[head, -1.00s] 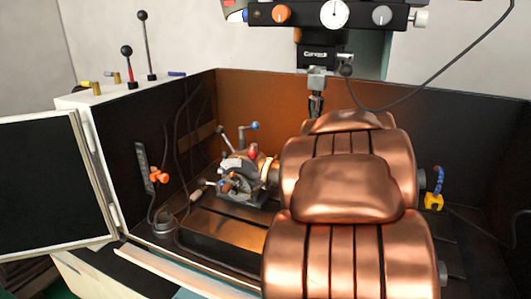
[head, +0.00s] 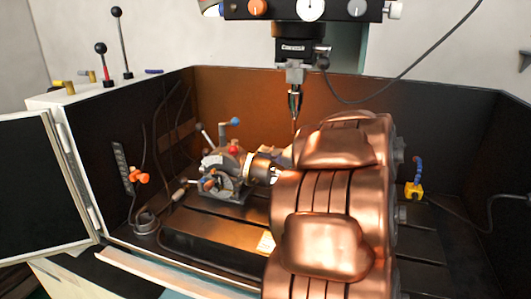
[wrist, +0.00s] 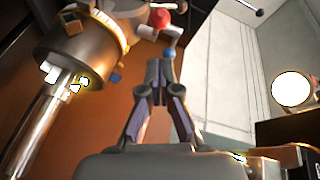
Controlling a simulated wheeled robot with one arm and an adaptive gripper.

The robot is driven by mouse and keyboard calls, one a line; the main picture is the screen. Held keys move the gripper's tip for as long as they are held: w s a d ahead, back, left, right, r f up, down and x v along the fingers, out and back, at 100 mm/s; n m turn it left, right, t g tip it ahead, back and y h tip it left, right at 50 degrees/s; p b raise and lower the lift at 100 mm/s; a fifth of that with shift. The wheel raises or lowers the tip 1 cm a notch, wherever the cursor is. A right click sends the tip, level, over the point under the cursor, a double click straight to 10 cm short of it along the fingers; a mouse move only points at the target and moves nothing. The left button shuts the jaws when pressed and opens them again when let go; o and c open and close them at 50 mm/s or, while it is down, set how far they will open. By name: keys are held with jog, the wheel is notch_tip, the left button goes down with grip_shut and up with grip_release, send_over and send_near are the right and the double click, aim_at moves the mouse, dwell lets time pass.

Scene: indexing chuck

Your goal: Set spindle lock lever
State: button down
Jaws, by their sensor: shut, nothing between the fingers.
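The indexing chuck (head: 225,172) stands on the machine table, left of my copper-coloured arm in the head view. Its levers include one with a blue knob (head: 235,121), one with a red knob (head: 233,150) and a pale-tipped one at the upper left. I cannot tell which is the spindle lock lever. In the wrist view the round chuck body (wrist: 85,45) is at the upper left, and a red ball knob (wrist: 160,17) is beyond the fingertips. My gripper (wrist: 161,68) is shut and empty, its tips close below a small blue knob in the picture; contact is unclear. My arm hides the gripper in the head view.
The milling head (head: 295,48) with its pointed tool hangs above, behind my arm. Dark enclosure walls surround the slotted table (head: 215,237). An orange-handled valve (head: 138,177) is at the left wall, and a yellow block with a blue hose (head: 413,190) is at the right.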

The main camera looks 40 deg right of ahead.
aim_at(234, 150)
jog(key=w, duration=0.5)
jog(key=w+a, duration=0.1)
jog(key=w, duration=0.2)
jog(key=shift+f, duration=0.35)
